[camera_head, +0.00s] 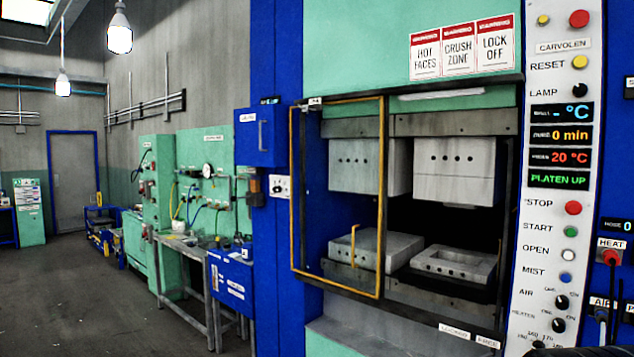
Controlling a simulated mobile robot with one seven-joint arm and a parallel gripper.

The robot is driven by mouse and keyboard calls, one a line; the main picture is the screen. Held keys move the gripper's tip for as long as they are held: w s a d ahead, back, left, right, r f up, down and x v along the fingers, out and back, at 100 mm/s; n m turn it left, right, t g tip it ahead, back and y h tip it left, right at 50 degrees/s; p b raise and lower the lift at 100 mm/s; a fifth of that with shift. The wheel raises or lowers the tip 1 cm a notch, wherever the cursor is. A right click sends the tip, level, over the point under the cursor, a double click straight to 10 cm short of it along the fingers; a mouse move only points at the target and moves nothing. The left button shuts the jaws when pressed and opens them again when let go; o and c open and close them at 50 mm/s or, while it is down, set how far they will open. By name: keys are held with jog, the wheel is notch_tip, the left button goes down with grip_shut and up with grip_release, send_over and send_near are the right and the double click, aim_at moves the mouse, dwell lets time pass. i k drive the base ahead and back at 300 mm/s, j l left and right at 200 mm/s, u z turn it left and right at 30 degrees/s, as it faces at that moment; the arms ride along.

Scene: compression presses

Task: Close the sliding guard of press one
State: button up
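The sliding guard (381,190) is a yellow-framed, see-through panel on the press front. It stands at the left, over the blue side column and the left part of the press opening. Its upright yellow handle (353,246) is near the frame's lower right. The right part of the opening is uncovered, showing pale upper blocks (455,168) and lower blocks (452,261) with a dark gap between. A small tag sits at the guard's top left, too small to read. My gripper is not in view; a dark shape at the bottom right edge is unclear.
A white control panel (555,185) with buttons and displays, one reading PLATEN UP, stands right of the opening. Warning signs (462,47) hang above. A blue box (259,137) juts out left of the guard. A workbench (185,244) stands further left, beside open floor (90,300).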

aim_at(382, 98)
jog(key=u, duration=0.3)
jog(key=i+u, duration=0.1)
jog(key=i, duration=0.75)
